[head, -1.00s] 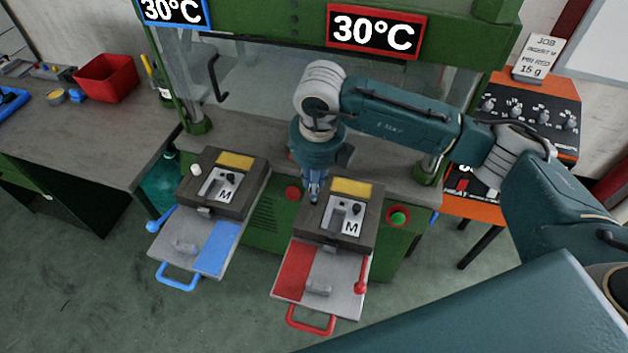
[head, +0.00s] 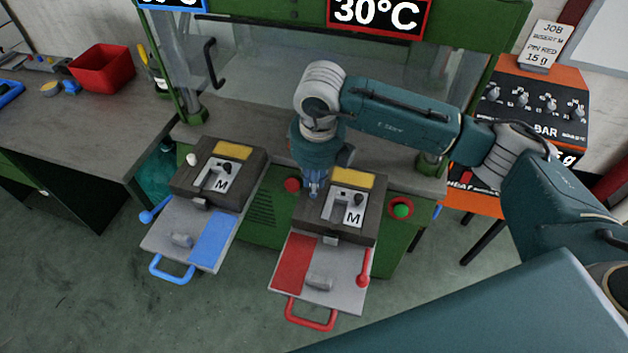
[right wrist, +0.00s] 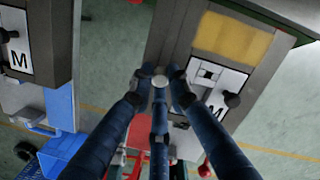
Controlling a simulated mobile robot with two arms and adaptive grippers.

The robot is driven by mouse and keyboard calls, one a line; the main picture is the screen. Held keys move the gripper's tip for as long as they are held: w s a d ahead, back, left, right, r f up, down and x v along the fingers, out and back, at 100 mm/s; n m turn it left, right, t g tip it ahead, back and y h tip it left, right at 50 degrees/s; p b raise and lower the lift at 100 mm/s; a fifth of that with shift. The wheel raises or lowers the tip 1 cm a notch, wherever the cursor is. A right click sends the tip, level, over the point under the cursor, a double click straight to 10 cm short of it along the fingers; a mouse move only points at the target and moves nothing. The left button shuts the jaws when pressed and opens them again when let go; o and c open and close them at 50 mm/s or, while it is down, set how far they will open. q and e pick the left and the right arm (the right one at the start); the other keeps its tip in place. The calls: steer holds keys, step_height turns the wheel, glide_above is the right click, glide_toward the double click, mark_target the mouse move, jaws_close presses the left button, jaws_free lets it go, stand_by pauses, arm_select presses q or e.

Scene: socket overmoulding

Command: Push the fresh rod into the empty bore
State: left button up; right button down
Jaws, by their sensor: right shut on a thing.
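My right gripper (head: 313,190) points down at the left edge of the red-handled unit's dark block (head: 333,233). In the right wrist view my right gripper (right wrist: 160,84) is shut on a slim rod, whose pale round end (right wrist: 160,81) shows between the fingertips. The fingers hide the rod's lower part and the bore under it, so I cannot tell how deep it sits. The blue-handled unit's block (head: 185,185) has a white round-topped pin (head: 192,160) at its left edge. My left gripper is not in view.
A red-handled tray (head: 345,290) and a blue-handled tray (head: 165,225) stick out in front. A dark knob (head: 358,199) and M plate sit right of my gripper. Green press posts (head: 190,105) and a red button (head: 292,185) are near. A red bin (head: 103,68) stands far left.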

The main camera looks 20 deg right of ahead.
steer(key=c, duration=1.6)
jaws_free()
steer(key=r, duration=0.4)
steer(key=s+r, duration=0.1)
steer(key=r, duration=0.7)
steer(key=shift+s, duration=0.2)
